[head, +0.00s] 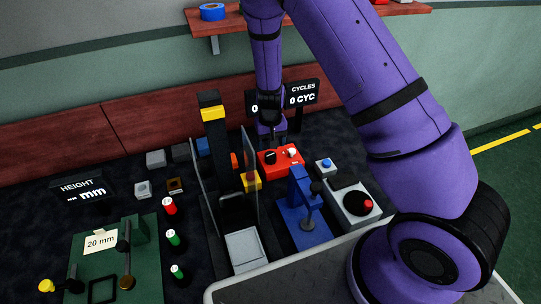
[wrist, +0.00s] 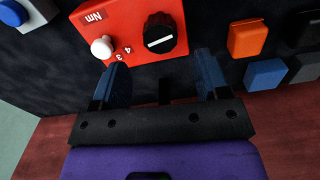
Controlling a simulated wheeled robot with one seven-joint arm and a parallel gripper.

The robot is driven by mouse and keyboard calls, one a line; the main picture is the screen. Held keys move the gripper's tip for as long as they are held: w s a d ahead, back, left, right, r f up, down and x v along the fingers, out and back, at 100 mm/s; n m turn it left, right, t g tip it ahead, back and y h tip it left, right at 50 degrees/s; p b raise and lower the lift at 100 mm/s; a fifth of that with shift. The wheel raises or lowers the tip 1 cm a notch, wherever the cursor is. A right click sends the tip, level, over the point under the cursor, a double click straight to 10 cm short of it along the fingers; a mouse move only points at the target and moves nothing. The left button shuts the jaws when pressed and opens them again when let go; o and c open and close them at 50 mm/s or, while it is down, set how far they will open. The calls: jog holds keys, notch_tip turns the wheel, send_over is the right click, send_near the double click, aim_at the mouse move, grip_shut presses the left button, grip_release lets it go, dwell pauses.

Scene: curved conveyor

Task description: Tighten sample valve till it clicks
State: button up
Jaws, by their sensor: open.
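My gripper (wrist: 162,62) is open and empty, its two dark blue fingers spread apart. In the head view my gripper (head: 272,130) hangs by the back of a red box (head: 277,170). In the wrist view the red box (wrist: 140,22) is marked "Nm", with the numbers 3 and 4. It carries a black knob (wrist: 160,32) with a white line and a white round knob (wrist: 101,47). The black knob lies beyond the fingertips, apart from them. No part is labelled sample valve, so I cannot tell which one it is.
A blue stand (head: 297,228) with a lever is in front of the red box. A grey box with a red button (head: 368,204) is to its right. Clear panels (head: 250,180) and a black-yellow post (head: 213,125) stand left. An orange block (wrist: 248,40) is near the fingers.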

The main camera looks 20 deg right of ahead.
aim_at(271, 155)
notch_tip(271, 155, down, 7)
jog(key=shift+r, duration=0.1)
jog(key=shift+c, duration=0.3)
jog(key=c, duration=0.9)
